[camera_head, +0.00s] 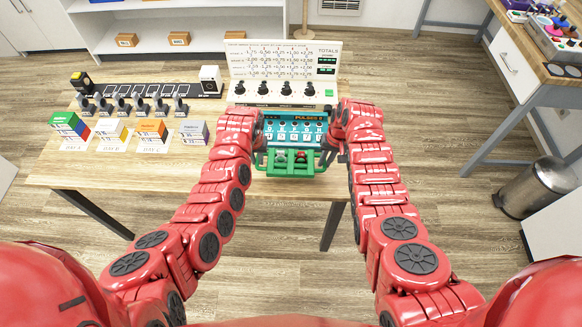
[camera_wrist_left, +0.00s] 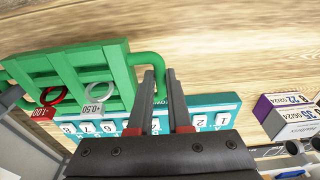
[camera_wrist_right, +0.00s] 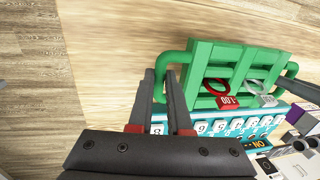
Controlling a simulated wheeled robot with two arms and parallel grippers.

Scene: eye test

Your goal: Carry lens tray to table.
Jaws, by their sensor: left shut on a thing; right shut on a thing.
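The green lens tray (camera_head: 291,169) is at the front of the wooden table (camera_head: 225,180), right of the table's middle. It has a looped handle at each end. It holds a red-ringed lens with a red tag (camera_wrist_right: 228,102) and a pale-ringed lens with a white tag (camera_wrist_left: 94,109). My left gripper (camera_head: 261,153) is shut on the tray's left handle, which shows in the left wrist view (camera_wrist_left: 145,58). My right gripper (camera_head: 328,150) is shut on the right handle, which shows in the right wrist view (camera_wrist_right: 176,58). I cannot tell whether the tray touches the table.
A teal numbered panel (camera_head: 292,132) lies just behind the tray. A white board with knobs (camera_head: 283,75) stands behind it. Colored boxes (camera_head: 152,131) and several small dark stands (camera_head: 135,105) fill the table's left. A bin (camera_head: 538,187) stands on the floor at right.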

